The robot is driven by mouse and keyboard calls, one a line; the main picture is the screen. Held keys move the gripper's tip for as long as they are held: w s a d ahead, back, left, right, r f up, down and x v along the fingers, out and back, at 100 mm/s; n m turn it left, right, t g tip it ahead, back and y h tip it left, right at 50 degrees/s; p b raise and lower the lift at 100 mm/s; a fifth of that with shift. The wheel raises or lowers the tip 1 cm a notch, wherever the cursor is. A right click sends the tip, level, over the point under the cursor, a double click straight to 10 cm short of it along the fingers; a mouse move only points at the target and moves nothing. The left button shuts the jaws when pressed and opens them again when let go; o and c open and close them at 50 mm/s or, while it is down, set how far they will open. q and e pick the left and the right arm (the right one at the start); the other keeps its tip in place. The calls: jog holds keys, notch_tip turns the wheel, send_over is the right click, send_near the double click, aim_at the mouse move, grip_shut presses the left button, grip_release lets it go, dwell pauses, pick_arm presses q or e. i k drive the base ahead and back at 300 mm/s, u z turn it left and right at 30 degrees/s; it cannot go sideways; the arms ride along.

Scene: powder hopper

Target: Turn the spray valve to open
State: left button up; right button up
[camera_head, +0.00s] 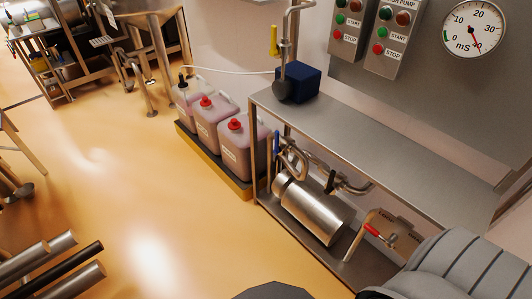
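No label marks the spray valve, and I cannot tell which handle belongs to it. A yellow lever (273,41) stands upright beside the vertical steel pipe (291,32) behind the steel table. A red-handled valve (372,230) sits low at the right, below the tabletop. A blue upright handle (276,146) shows near the table's left leg, partly hidden by pipework. Whether each valve is open or closed cannot be told. Neither my left nor my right gripper is in view.
The steel table (390,143) carries a dark blue box (298,82). A steel cylinder (315,212) lies beneath it. Several red-capped canisters (241,150) stand in a yellow-edged tray (214,165). Pump control boxes (391,38) and a gauge (473,29) are above. Open floor lies left.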

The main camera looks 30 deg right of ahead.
aim_at(328, 191)
jog(key=u, duration=0.45)
jog(key=i, duration=1.3)
jog(key=z, duration=1.9)
